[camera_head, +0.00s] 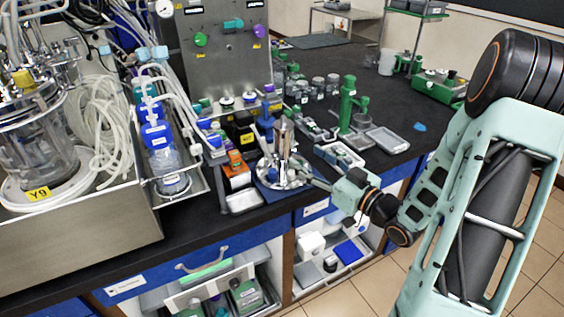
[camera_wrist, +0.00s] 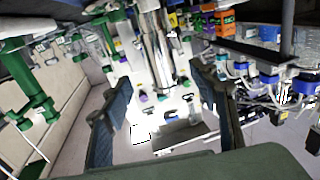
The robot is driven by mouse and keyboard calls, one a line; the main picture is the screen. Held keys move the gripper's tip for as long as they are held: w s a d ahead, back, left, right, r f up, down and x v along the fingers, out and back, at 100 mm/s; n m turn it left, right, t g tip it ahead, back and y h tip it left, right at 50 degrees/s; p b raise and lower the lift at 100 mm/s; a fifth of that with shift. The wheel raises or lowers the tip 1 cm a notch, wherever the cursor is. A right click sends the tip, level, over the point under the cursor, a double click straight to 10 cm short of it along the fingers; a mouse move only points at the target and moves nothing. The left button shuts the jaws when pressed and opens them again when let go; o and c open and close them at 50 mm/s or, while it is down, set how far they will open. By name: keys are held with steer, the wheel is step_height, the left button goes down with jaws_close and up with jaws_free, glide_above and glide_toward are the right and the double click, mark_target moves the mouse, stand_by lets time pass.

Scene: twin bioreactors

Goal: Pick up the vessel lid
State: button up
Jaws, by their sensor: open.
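What looks like the vessel lid (camera_head: 270,181) is a shiny round metal piece with several upright fittings. It sits on a blue mat near the front edge of the black bench in the head view. My gripper (camera_head: 312,181) reaches in from the right, close beside it; whether they touch is unclear. In the wrist view my gripper (camera_wrist: 166,98) has its two dark fingers wide apart. A shiny upright metal cylinder (camera_wrist: 156,48) shows beyond and between them; I cannot tell whether it belongs to the lid. Nothing is visibly held.
A glass vessel with a yellow Y9 label (camera_head: 38,193) and coiled tubing stands in a steel tray at left. A blue-capped bottle (camera_head: 160,150) is beside it. A green stand (camera_head: 347,104) and a grey tray (camera_head: 387,140) are behind my gripper. An orange box (camera_head: 236,176) is left of the lid.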

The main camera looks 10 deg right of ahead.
mark_target(289, 144)
steer(key=x, duration=0.9)
steer(key=shift+w+r, duration=0.1)
steer(key=shift+r, duration=0.1)
jaws_close()
steer(key=shift+w+r, duration=0.1)
steer(key=shift+r, duration=0.25)
